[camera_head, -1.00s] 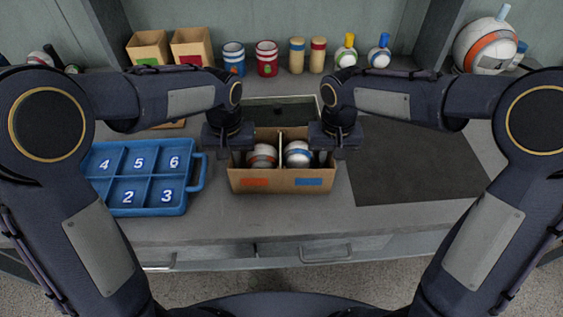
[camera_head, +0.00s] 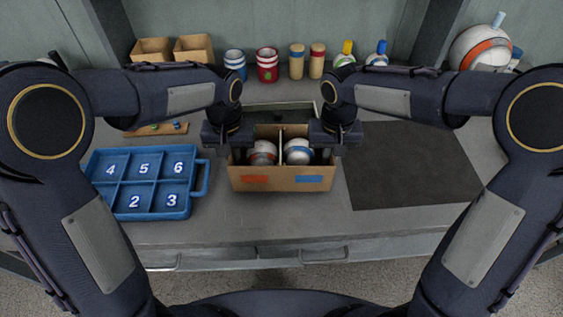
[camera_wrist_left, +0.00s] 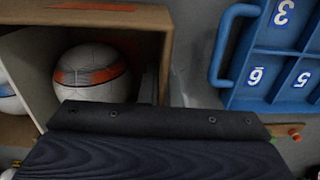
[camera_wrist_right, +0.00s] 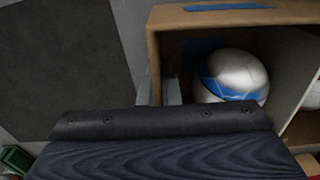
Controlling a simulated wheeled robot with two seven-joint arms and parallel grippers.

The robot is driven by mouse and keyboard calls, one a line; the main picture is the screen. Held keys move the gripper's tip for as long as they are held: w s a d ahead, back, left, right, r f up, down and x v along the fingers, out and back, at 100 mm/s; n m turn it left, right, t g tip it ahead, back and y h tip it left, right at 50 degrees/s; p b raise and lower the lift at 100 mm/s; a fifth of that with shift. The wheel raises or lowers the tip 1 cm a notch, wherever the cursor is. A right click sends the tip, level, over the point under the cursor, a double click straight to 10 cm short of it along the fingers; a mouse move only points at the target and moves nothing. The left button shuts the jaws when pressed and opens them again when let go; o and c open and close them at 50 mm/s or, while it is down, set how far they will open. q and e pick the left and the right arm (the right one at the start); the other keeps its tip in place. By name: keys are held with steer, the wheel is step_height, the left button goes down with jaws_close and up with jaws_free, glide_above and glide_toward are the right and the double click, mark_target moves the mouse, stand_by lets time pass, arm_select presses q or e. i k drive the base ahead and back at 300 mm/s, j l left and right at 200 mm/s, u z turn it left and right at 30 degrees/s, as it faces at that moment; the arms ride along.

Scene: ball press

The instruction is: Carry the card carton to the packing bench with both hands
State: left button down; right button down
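The card carton (camera_head: 282,180) is in front of me, upright and open-topped, with an orange and a blue patch on its front. A divider splits it; an orange-banded ball (camera_head: 262,152) sits in the left half and a blue-banded ball (camera_head: 299,151) in the right half. My left gripper (camera_head: 234,155) is at the carton's left wall, its fingers either side of it in the left wrist view (camera_wrist_left: 162,85). My right gripper (camera_head: 330,153) straddles the right wall likewise, also in the right wrist view (camera_wrist_right: 158,90). I cannot tell whether the carton's base clears the grey worktop.
A blue numbered tray (camera_head: 203,178) stands close left of the carton. A dark mat (camera_head: 415,165) lies flat and empty to the right. The worktop's front edge is near me.

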mark_target(407, 157)
steer(key=i+l, duration=0.1)
steer(key=l, duration=0.85)
steer(key=i+l+u, duration=0.1)
steer(key=l, duration=0.85)
